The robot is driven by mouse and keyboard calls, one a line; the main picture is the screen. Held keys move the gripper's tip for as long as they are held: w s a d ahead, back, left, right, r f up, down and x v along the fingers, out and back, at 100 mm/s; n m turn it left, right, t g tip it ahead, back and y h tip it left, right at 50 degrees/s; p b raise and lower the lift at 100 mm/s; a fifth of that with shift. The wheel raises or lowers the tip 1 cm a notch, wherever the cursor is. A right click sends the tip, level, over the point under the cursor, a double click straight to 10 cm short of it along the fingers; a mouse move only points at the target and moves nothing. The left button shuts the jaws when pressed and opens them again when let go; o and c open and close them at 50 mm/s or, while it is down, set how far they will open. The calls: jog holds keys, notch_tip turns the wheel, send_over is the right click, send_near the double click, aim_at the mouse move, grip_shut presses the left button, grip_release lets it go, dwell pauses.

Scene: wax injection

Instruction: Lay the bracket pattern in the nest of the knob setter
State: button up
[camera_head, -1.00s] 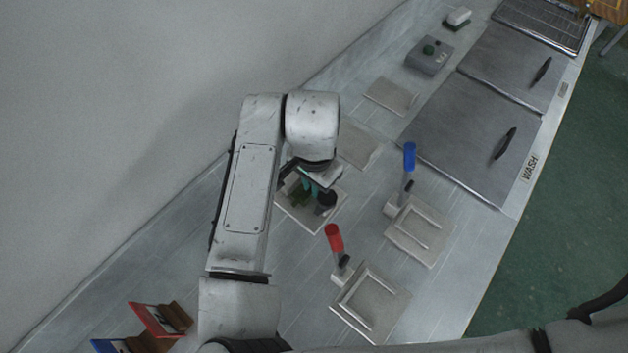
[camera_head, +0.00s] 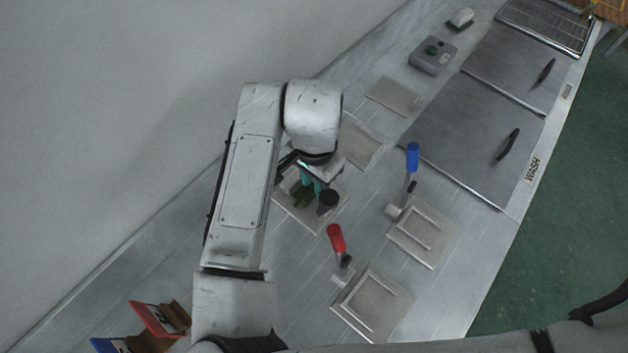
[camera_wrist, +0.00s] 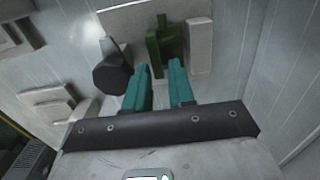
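The dark green bracket pattern (camera_head: 302,197) lies on a pale plate with a black knob (camera_head: 328,201), which appears to be the knob setter (camera_head: 309,222). In the wrist view the bracket (camera_wrist: 166,42) is beside a pale upright block (camera_wrist: 199,46), with the black knob (camera_wrist: 113,76) to its left. Whether the bracket is fully seated I cannot tell. My gripper (camera_wrist: 159,66) has teal fingers apart with an empty gap, and the bracket shows beyond the fingertips. In the head view my gripper (camera_head: 311,184) is over the plate, partly hidden by my wrist.
A red-handled fixture (camera_head: 372,304) and a blue-handled fixture (camera_head: 423,232) stand to the right. Bare flat plates (camera_head: 392,96) and a grey button box (camera_head: 433,57) lie farther back. Red and blue angled stands (camera_head: 160,318) are at lower left. Large lidded panels (camera_head: 475,140) fill the right side.

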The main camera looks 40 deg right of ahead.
notch_tip(320, 180, up, 9)
dwell(0.3)
dwell(0.5)
